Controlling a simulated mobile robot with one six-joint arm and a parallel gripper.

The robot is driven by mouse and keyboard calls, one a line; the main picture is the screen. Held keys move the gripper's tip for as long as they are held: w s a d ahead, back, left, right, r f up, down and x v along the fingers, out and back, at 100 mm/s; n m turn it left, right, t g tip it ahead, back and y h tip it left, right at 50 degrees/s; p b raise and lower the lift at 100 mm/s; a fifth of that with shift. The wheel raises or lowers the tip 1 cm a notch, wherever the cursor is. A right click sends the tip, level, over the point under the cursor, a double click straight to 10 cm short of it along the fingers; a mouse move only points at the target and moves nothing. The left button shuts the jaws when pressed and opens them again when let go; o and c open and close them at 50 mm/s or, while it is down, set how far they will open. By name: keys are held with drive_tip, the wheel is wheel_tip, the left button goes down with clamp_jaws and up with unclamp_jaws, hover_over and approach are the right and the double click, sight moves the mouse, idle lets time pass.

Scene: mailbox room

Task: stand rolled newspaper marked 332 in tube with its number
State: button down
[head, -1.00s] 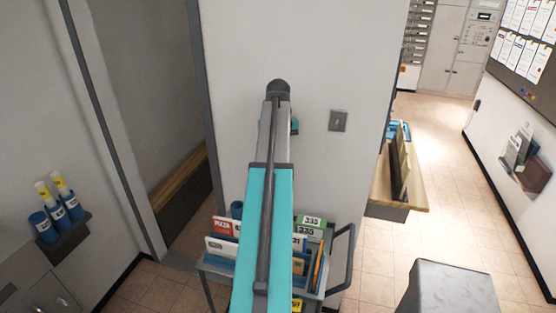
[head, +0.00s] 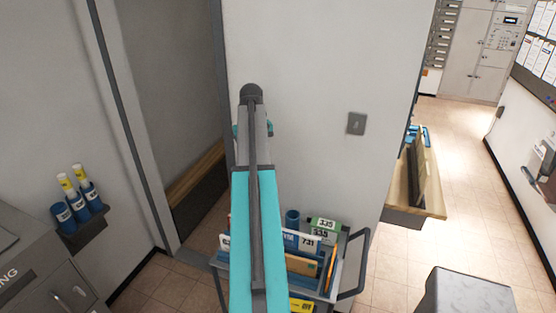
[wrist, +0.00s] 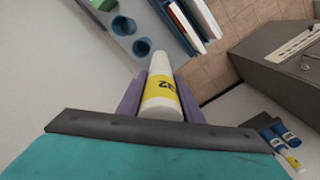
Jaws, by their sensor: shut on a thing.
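My gripper (wrist: 162,84) is shut on a white rolled newspaper with a yellow label (wrist: 160,92). The label's visible digits read as 32; the rest is turned out of sight. In the head view my arm hides the gripper and the roll. A rack of three blue tubes (head: 62,216) is on the wall at the far left. Two tubes hold yellow-and-white rolls (head: 67,184); the left tube shows no roll. Tube numbers are too small to read. The tubes also show at the lower right of the wrist view (wrist: 286,134), apart from the held roll.
A mail cart (head: 353,285) with envelopes and a green 335 item (head: 323,229) stands below my arm. A door recess (head: 170,90) and a white wall (head: 310,70) lie ahead. Open floor is at right.

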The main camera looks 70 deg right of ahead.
drive_tip(key=w+a+f+n, duration=0.1)
drive_tip(key=w+a+n, duration=0.1)
drive_tip(key=w+a, duration=0.4)
drive_tip(key=w+a+f+n, duration=0.1)
drive_tip(key=w+a+n, duration=0.1)
drive_tip(key=w+a, duration=0.5)
drive_tip(key=w, duration=0.5)
drive_tip(key=shift+w+a+n, duration=0.25)
drive_tip(key=shift+w+n, duration=0.05)
drive_tip(key=shift+f, duration=0.1)
